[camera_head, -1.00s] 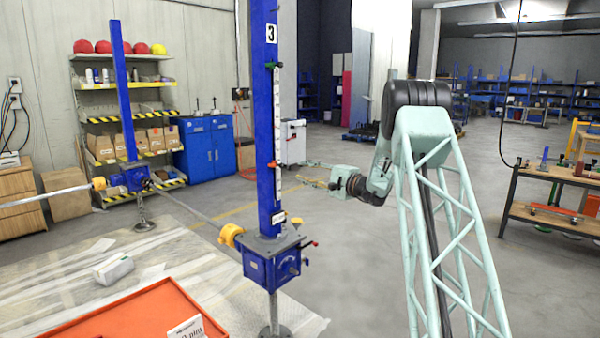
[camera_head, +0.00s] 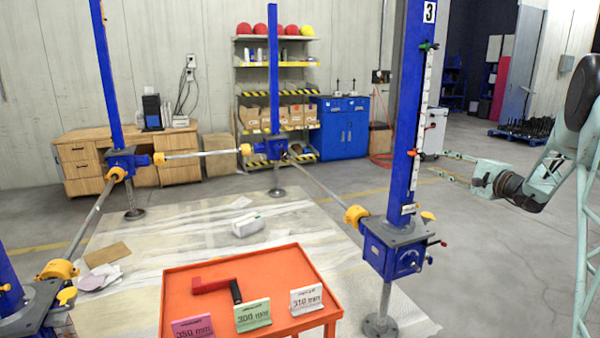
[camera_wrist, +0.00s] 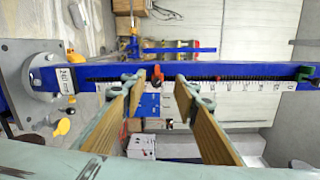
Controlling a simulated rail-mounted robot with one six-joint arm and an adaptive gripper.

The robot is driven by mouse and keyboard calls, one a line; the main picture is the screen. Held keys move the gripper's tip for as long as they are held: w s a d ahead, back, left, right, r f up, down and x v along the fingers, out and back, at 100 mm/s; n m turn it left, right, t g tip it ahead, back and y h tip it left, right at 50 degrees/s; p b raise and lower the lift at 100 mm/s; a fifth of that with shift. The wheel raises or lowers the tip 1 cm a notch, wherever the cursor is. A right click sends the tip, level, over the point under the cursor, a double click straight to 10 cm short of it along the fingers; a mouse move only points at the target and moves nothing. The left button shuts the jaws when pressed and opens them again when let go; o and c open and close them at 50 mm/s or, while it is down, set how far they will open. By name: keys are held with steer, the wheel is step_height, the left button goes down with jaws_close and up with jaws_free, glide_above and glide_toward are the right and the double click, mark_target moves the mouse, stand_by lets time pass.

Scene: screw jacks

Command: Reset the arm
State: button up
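My arm (camera_head: 553,165) is at the right edge in the head view, bent, with its gripper (camera_head: 450,165) pointing left toward the blue screw jack column marked 3 (camera_head: 408,120). In the wrist view my gripper (camera_wrist: 168,78) has its two fingers apart, with nothing held between them. The column (camera_wrist: 235,77) runs across the wrist view beyond the fingertips, with a scale strip and a red pointer (camera_wrist: 157,77) seen between the fingers. The fingers look apart from the column.
Other blue jacks (camera_head: 108,90) are joined by shafts with yellow couplings. A blue cabinet (camera_head: 341,130) stands behind. Floor beside my arm is clear.

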steer(key=s+a+r+n+g+y, duration=0.1)
steer(key=s+a+r+n+g, duration=0.15)
steer(key=s+a, duration=0.6)
steer(key=s+a+r+n+g+y, duration=0.1)
steer(key=s+a+r+n+g, duration=0.25)
steer(key=a, duration=0.85)
steer(key=s+a+r+n+g+y, duration=0.15)
steer(key=s+a+r, duration=0.25)
steer(key=s+a, duration=0.5)
steer(key=s+a+n+g+h, duration=0.1)
steer(key=s+a+g, duration=0.2)
steer(key=s+a, duration=0.65)
steer(key=s+a+f+n+g+h, duration=0.1)
steer(key=s+f+n+h, duration=0.15)
steer(key=s, duration=1.55)
steer(key=s+a+f+n+g+h, duration=0.1)
steer(key=s+a+n+g+h, duration=0.15)
steer(key=s, duration=1.55)
steer(key=s+d+f+n+h, duration=0.1)
steer(key=s+d+h, duration=0.1)
steer(key=s, duration=0.3)
steer(key=s+d+f+n+t+h, duration=0.1)
steer(key=s+d+h, duration=0.1)
steer(key=s+d, duration=0.3)
steer(key=shift+s+f+t+p, duration=0.3)
steer(key=shift+s+f+p, duration=0.05)
steer(key=shift+s, duration=0.45)
